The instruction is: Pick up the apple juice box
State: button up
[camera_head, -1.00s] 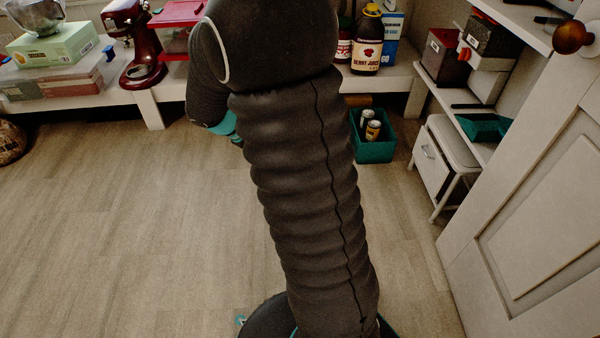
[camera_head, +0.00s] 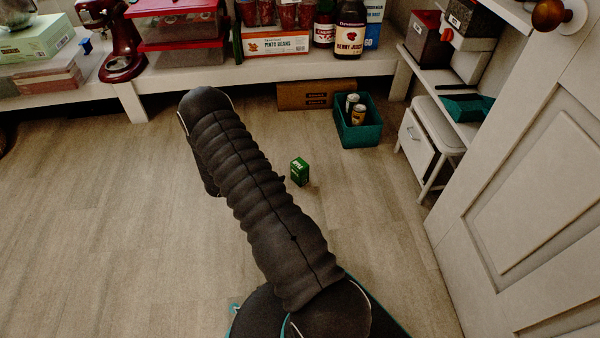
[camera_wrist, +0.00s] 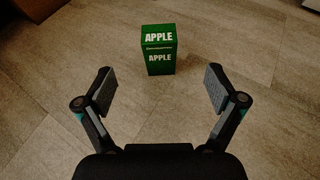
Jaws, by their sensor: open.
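The apple juice box is a small green carton (camera_head: 299,171) standing upright on the floor, right of my arm in the head view. In the wrist view the carton (camera_wrist: 159,51) shows white "APPLE" lettering on its top and front. My gripper (camera_wrist: 160,88) is open and empty, its two fingers spread wide. The box is ahead of the fingertips, roughly centred between them and not touched. In the head view my gripper is hidden behind my arm.
A teal bin (camera_head: 358,125) with cans stands behind the box, next to a cardboard box (camera_head: 303,95) under the low shelf (camera_head: 270,73). A white stool (camera_head: 428,150) and a panelled door (camera_head: 530,190) are at right. Floor around the carton is clear.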

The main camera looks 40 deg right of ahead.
aim_at(298, 165)
jog(key=x, duration=0.4)
jog(key=b+x, duration=0.1)
jog(key=x, duration=0.9)
jog(key=shift+w+f+b, duration=0.1)
jog(key=shift+f+b, duration=0.3)
jog(key=shift+f, duration=0.05)
jog(key=shift+a, duration=0.1)
jog(key=c, duration=1.4)
jog(key=shift+c, duration=0.4)
jog(key=shift+r, duration=0.15)
